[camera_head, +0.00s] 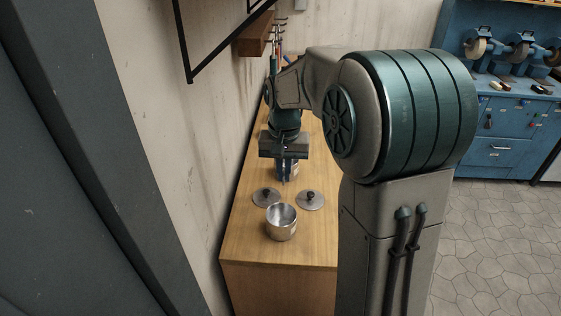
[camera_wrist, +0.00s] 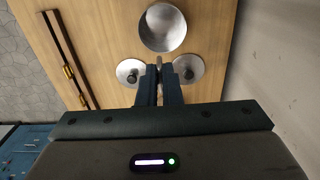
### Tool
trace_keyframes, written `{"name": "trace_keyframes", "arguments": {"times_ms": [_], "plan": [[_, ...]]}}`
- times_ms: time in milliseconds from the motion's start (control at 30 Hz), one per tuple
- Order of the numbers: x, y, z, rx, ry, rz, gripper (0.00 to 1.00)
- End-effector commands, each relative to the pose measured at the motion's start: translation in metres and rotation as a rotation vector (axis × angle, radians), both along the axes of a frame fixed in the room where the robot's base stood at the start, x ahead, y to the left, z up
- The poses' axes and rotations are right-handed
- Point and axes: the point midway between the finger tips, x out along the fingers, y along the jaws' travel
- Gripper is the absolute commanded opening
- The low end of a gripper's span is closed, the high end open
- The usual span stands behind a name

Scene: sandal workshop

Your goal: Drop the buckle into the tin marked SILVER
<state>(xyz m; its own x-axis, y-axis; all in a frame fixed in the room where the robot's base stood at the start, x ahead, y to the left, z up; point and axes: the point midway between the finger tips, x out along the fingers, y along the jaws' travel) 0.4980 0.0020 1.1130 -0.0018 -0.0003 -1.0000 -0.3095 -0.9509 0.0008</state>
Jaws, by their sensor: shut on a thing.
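My gripper (camera_head: 284,181) points down over the wooden bench, and its fingers (camera_wrist: 159,72) show in the wrist view. They are shut on a small, thin greyish thing, the buckle (camera_wrist: 159,61), which barely shows between the fingertips. An open, empty-looking metal tin (camera_head: 282,231) stands on the bench nearer the head camera than my gripper. It also shows in the wrist view (camera_wrist: 162,28), beyond the fingertips. Another tin (camera_head: 295,171) is partly hidden behind my gripper. I cannot read a SILVER marking on either tin.
Two round lids with dark knobs, a left one (camera_head: 264,199) and a right one (camera_head: 311,203), lie on the bench (camera_head: 260,255) between tin and gripper. A wall (camera_head: 190,140) runs along the left. A wooden tool rack (camera_head: 254,40) hangs there. The bench's front end is clear.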

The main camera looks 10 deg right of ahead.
Motion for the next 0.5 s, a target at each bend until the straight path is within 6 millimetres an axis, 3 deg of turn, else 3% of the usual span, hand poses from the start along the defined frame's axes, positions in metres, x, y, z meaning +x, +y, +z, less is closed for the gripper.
{"name": "trace_keyframes", "arguments": {"times_ms": [500], "plan": [[0.0,0.0,-0.053,0.0,0.0,0.0,0.0]]}}
